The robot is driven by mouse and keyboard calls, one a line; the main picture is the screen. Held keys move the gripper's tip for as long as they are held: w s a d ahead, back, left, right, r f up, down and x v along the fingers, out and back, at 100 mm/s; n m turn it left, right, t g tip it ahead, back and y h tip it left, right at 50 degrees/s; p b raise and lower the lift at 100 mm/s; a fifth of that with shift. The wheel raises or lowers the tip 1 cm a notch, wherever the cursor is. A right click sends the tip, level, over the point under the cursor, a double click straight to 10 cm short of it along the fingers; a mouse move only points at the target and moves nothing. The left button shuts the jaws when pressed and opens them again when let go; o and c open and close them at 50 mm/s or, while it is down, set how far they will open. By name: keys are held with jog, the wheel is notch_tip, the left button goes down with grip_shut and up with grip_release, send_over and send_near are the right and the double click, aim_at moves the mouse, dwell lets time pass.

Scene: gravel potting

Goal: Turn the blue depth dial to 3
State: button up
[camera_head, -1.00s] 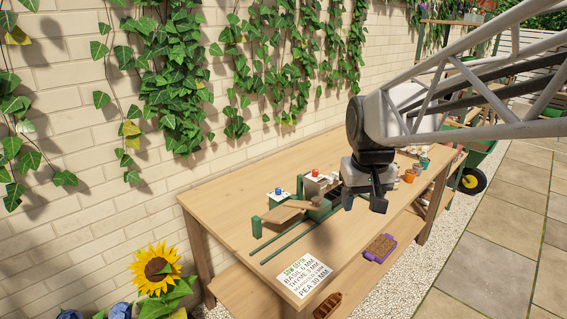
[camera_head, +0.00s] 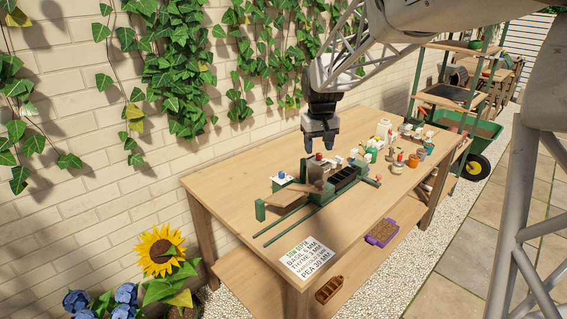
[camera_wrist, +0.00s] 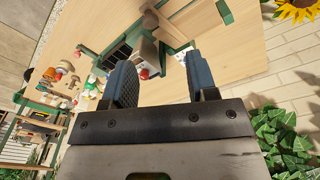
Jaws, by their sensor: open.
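The blue depth dial (camera_head: 282,175) is a small blue knob on a white-topped block at the back of the green seeding rig on the bench. Its setting is too small to read. A red knob (camera_head: 318,156) stands to its right; it also shows in the wrist view (camera_wrist: 144,73). My gripper (camera_head: 320,147) is open and empty, pointing down above the red knob in the head view, right of the blue dial. In the wrist view, the red knob shows between the fingers; the right finger covers part of the white block, and I cannot make out the blue dial clearly.
Green rails (camera_head: 290,226) run toward the front left of the bench (camera_head: 225,190). Bottles and pots (camera_head: 413,160) crowd the bench's right part.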

jog(key=w+a+f+n, duration=0.1)
jog(key=w+a+f, duration=0.2)
jog(key=w, duration=0.3)
jog(key=w+a+f, duration=0.2)
jog(key=w+f, duration=0.1)
jog(key=w, duration=0.2)
jog(key=n, duration=0.1)
send_over(281, 172)
jog(key=shift+g, duration=0.4)
notch_tip(281, 172, down, 9)
jog(key=shift+s+f, duration=0.15)
jog(key=shift+d+f, duration=0.1)
jog(key=shift+f, duration=3.8)
jog(key=shift+c, duration=0.3)
jog(key=c, duration=0.9)
jog(key=shift+o, duration=0.2)
